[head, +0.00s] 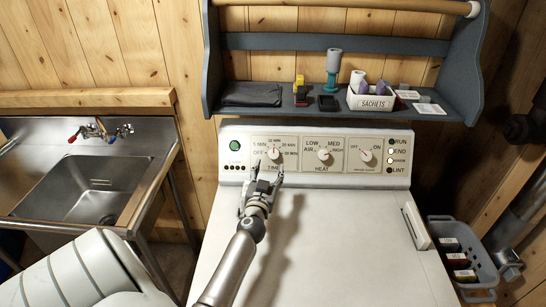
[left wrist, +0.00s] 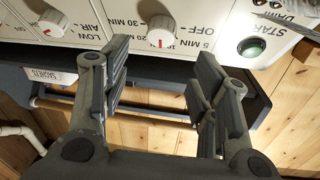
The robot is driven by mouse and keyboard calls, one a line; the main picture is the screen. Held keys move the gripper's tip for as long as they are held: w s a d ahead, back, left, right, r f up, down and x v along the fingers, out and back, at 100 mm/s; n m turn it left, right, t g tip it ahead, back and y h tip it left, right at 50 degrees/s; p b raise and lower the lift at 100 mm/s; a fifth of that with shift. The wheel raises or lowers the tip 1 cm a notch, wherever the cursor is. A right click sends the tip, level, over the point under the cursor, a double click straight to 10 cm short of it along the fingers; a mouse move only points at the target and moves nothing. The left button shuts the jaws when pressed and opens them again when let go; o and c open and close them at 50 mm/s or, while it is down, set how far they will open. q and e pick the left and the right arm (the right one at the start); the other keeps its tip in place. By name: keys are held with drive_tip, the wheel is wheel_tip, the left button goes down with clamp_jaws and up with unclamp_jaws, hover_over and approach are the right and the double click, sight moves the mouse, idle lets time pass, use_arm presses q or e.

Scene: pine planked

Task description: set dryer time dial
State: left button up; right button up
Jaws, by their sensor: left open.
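The white dryer (head: 315,240) has a raised control panel (head: 227,165) at its back. The round white time dial (head: 274,154) is on the panel's left part, with OFF and minute labels around it. My left gripper (head: 266,173) is open just in front of and below this dial, apart from it. In the left wrist view, seen upside down, the time dial (left wrist: 161,31) lies beyond the gap between the open fingers (left wrist: 160,78). Its red mark points toward the panel's top edge, near the middle minute labels; the exact setting is hard to read. My right gripper is not in view.
The heat dial (head: 323,154) and an on/off dial (head: 366,155) are right of the time dial; a green start button (head: 235,145) is left. A blue-grey shelf (head: 300,42) with small items hangs above. A sink (head: 90,190) stands left, a grey basket (head: 460,240) right.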

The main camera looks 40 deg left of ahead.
sight(274, 154)
use_arm(q)
drive_tip(key=x, duration=0.7)
drive_tip(key=shift+f+b, duration=0.2)
drive_tip(key=shift+b, duration=0.2)
drive_tip(key=shift+w+a, duration=0.15)
drive_tip(key=shift+w, duration=0.25)
drive_tip(key=shift+w+a, duration=0.1)
drive_tip(key=shift+a, duration=0.05)
drive_tip(key=shift+c, duration=0.3)
drive_tip(key=c, duration=1)
drive_tip(key=shift+o, duration=0.2)
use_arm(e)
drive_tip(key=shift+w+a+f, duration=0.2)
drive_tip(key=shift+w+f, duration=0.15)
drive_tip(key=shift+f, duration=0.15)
